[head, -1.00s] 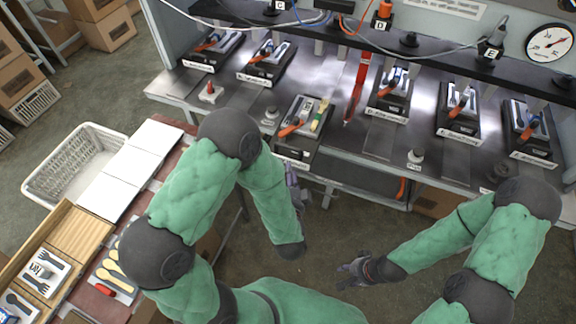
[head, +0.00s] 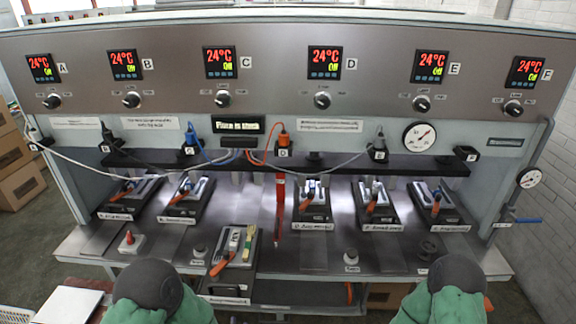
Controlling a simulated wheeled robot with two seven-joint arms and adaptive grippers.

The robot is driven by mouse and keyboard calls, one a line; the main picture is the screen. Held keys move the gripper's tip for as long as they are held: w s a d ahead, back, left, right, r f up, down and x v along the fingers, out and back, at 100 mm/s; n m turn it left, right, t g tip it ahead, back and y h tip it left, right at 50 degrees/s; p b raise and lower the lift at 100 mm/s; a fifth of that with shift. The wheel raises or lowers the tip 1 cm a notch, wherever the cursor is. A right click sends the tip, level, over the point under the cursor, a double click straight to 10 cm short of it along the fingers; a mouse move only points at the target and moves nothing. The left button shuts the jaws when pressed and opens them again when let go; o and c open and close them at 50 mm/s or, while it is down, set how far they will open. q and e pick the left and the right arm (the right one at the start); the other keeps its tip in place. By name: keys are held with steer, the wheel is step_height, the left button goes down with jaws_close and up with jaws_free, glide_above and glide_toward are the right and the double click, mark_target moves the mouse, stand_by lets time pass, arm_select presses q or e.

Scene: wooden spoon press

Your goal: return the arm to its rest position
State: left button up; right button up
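My arms show only as dark joint caps with green sleeves at the bottom edge of the head view, the left one at lower left and the right one at lower right. Both grippers are out of the picture. The press machine (head: 170,80) fills the view. A mould station (head: 238,258) with an orange handle sits pulled forward at the front of the bench, with a yellow-green piece beside its handle. Several other mould stations stand in a row behind, such as one at the left (head: 130,197) and one at the right (head: 440,206).
The control panel has several red 24°C displays, such as the one marked C (head: 220,62), with black knobs below. A red knob (head: 130,241) stands on the bench front. A pressure gauge (head: 419,137) is at the right. Cardboard boxes (head: 20,175) stand at far left.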

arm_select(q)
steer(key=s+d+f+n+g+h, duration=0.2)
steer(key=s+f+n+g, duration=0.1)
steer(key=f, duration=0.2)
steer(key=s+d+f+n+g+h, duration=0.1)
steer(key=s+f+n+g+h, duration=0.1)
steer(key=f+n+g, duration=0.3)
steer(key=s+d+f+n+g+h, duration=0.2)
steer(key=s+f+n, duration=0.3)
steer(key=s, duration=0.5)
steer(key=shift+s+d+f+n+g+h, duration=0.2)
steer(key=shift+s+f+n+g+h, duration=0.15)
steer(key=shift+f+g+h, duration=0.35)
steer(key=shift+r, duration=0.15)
